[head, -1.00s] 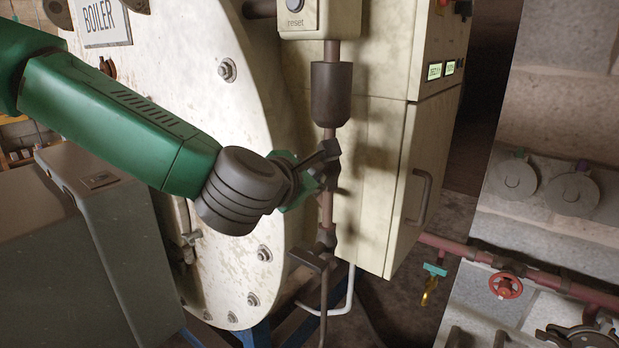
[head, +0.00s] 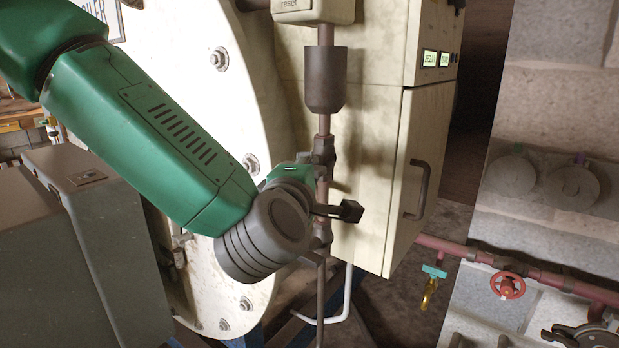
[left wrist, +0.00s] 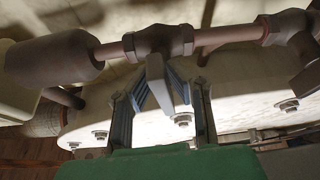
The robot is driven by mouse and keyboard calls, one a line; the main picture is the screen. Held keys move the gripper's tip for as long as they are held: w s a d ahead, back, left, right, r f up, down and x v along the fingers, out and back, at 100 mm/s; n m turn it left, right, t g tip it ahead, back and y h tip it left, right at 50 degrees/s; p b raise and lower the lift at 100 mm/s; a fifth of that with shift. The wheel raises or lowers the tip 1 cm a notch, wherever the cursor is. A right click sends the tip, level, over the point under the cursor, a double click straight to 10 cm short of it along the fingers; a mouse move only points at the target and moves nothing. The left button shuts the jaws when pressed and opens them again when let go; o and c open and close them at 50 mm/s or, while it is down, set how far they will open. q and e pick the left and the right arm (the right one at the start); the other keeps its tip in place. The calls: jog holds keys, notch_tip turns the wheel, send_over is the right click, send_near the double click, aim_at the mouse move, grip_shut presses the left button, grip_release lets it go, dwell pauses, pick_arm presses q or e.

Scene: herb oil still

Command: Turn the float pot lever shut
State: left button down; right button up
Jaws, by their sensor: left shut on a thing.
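The float pot (head: 326,80) is a dark cylinder on a vertical pipe in front of the pale cabinet; it also lies at the left in the left wrist view (left wrist: 50,60). Below it on the pipe is a valve (left wrist: 160,40). Its flat grey lever (left wrist: 156,78) sticks out from the valve body towards the wrist camera. My left gripper (left wrist: 162,95) is shut on this lever, a finger on each side. In the head view my left gripper (head: 310,175) is beside the pipe, and my wrist hides the lever. My right gripper is not in view.
The round boiler front (head: 190,60) with bolts stands close behind my left arm. The cabinet (head: 375,150) with a dark handle (head: 416,190) is just right of the pipe. A red pipe with a red handwheel (head: 508,285) runs at the lower right. Grey cases (head: 80,240) stand at the left.

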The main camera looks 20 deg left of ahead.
pick_arm(q)
jog(key=shift+f+m+b, duration=0.3)
jog(key=shift+f+m, duration=0.05)
jog(key=shift+m, duration=0.25)
jog(key=shift+s+f, duration=0.1)
jog(key=c, duration=1.6)
grip_release()
jog(key=shift+d+t, duration=0.1)
jog(key=shift+t, duration=0.2)
jog(key=s, duration=0.7)
jog(key=shift+s+d, duration=0.15)
